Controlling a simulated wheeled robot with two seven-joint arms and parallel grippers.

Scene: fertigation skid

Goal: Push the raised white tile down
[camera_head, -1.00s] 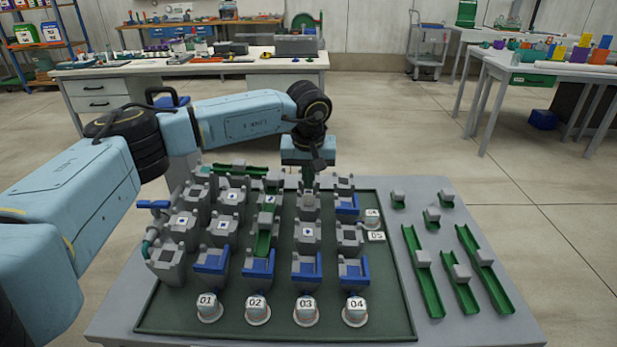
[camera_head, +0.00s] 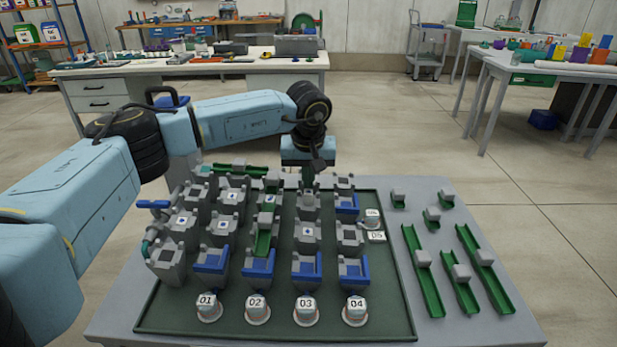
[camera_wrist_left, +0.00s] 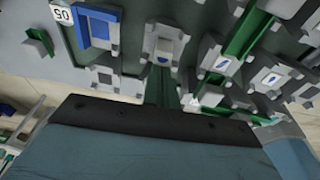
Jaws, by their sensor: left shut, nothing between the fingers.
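Several small white tiles with blue marks sit on grey blocks on the dark green board (camera_head: 385,320). Among them are a tile (camera_head: 308,232) right of centre, a tile (camera_head: 270,199) near a green channel and a tile (camera_head: 232,197) to the left. I cannot tell for certain which one stands raised. My left gripper (camera_head: 308,184) is shut and empty, pointing down at the back row of blocks, just behind a grey block (camera_head: 308,206). The wrist view shows a grey block (camera_wrist_left: 164,42) with a small tile ahead of the gripper; the fingertips' contact is unclear. My right gripper is not in view.
Blue-topped blocks (camera_head: 306,268) and numbered white caps (camera_head: 257,305) line the board's front. Green channels (camera_head: 425,283) with grey blocks lie on the grey table to the right. Grey blocks crowd around my left gripper.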

